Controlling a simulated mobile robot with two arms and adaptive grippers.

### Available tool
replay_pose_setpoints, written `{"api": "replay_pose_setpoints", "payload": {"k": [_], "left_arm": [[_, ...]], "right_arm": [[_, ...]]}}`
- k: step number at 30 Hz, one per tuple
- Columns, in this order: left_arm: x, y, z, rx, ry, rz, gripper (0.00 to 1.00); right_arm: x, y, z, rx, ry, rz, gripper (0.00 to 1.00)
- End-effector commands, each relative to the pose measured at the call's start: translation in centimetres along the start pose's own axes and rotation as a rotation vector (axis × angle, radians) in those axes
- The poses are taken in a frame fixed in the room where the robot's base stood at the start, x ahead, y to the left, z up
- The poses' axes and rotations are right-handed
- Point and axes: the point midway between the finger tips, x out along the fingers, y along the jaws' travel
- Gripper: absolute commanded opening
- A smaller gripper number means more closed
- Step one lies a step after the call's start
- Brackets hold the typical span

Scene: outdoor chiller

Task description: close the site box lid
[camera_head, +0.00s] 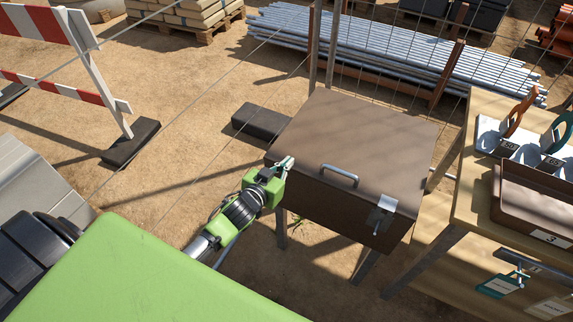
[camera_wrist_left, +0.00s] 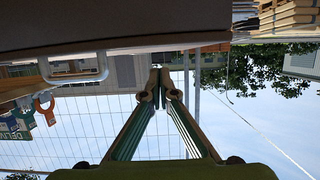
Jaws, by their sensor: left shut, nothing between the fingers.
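The site box (camera_head: 335,205) is a brown box on legs in the middle of the head view. Its brown lid (camera_head: 370,130) lies down over the top, and I see no clear gap along the front. A grey bar handle (camera_head: 340,175) is at the lid's front edge, with a metal latch (camera_head: 383,210) to its right. My left gripper (camera_head: 287,163) is shut and empty at the lid's front left corner; whether it touches is unclear. In the left wrist view, the shut fingertips (camera_wrist_left: 160,74) are close to the brown edge, with the handle (camera_wrist_left: 75,70) at left. My right gripper is not in view.
A wooden table (camera_head: 465,195) with a brown tray (camera_head: 535,210) and hanging tools stands close on the right. A wire fence and pipes (camera_head: 390,50) are behind the box. A red-white barrier (camera_head: 85,70) stands left.

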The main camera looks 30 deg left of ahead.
Motion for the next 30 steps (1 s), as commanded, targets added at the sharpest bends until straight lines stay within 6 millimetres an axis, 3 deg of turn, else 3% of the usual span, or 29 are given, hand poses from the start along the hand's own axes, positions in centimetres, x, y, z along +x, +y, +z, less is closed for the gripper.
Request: {"api": "replay_pose_setpoints", "payload": {"k": [6, 12, 18, 24, 27, 29, 30], "left_arm": [[-5.2, 0.1, 1.1, 0.001, -0.005, 0.001, 0.00], [-8.4, 0.1, 1.2, -0.001, -0.003, 0.001, 0.00], [-9.8, 0.0, 1.2, 0.000, -0.003, 0.000, 0.00], [-9.9, 0.0, 1.3, 0.001, -0.005, 0.000, 0.00], [-9.5, -0.2, 3.2, 0.003, -0.038, -0.006, 0.00], [-9.2, -0.4, 5.8, 0.007, -0.082, -0.012, 0.00], [-9.0, -0.6, 8.0, 0.011, -0.121, -0.017, 0.00]], "right_arm": [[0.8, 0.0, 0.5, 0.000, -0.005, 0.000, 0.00], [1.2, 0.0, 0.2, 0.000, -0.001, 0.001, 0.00], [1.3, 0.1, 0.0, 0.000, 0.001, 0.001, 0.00], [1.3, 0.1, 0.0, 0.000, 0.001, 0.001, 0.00], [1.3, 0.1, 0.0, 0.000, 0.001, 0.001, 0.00], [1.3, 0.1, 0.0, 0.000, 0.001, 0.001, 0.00], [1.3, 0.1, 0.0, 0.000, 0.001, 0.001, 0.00]]}}
